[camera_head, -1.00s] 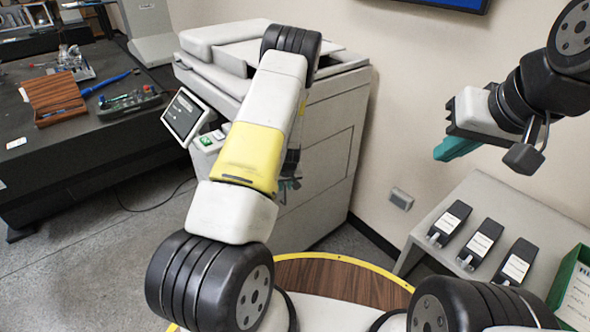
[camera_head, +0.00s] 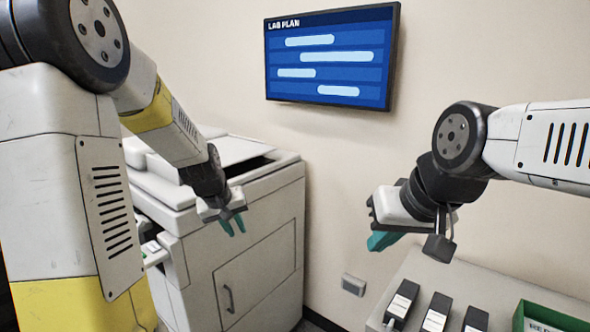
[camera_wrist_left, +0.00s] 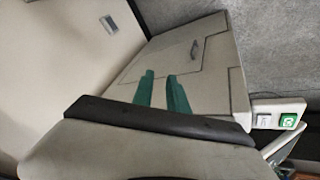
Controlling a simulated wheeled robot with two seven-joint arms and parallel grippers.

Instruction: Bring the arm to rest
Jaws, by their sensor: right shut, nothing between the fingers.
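My left arm comes in from the left in the head view, its yellow-banded link sloping down to the left gripper (camera_head: 232,226). The teal fingers are apart and empty, in front of a large white office machine (camera_head: 262,262). The left wrist view shows the same two fingers (camera_wrist_left: 162,82) parted, with nothing between them and the machine's panel (camera_wrist_left: 200,72) behind. My right arm comes in from the right in the head view. Its gripper (camera_head: 380,241) is shut and empty, in the air before the wall; only its teal finger side shows.
A wall screen (camera_head: 332,55) reading "LAB PLAN" hangs behind. A wall socket (camera_head: 353,284) sits low between the machine and a pale bench (camera_head: 415,268). Several black labelled devices (camera_head: 437,312) and a green box (camera_head: 550,318) stand there. Open air separates the two grippers.

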